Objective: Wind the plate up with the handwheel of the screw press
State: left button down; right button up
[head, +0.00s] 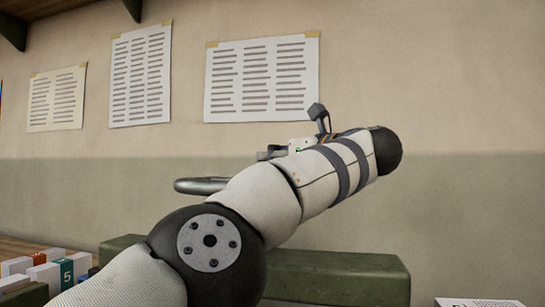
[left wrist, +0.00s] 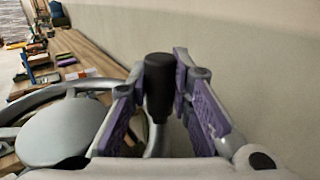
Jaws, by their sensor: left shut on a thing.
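The handwheel's grey rim (head: 200,185) shows just left of my left arm in the head view; the arm hides the rest. In the left wrist view its grey rim (left wrist: 45,98) and broad round hub (left wrist: 62,132) lie at the left. The wheel's upright black handle knob (left wrist: 158,90) stands between the purple pads of my left gripper (left wrist: 160,75), which is shut on it. The green press frame (head: 340,278) stands behind and below my arm. The plate is not visible in either view. My right gripper is not in view.
Several small boxes and books (head: 45,268) lie at the lower left. A printed sheet (head: 480,302) is at the lower right edge. Three papers, one of them a large sheet (head: 262,80), are taped to the wall behind. A long wooden surface (left wrist: 85,50) runs along the wall.

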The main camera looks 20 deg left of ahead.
pick_arm(q)
jog(key=shift+f, duration=0.15)
jog(key=c, duration=1.4)
grip_release()
jog(key=v, duration=1.2)
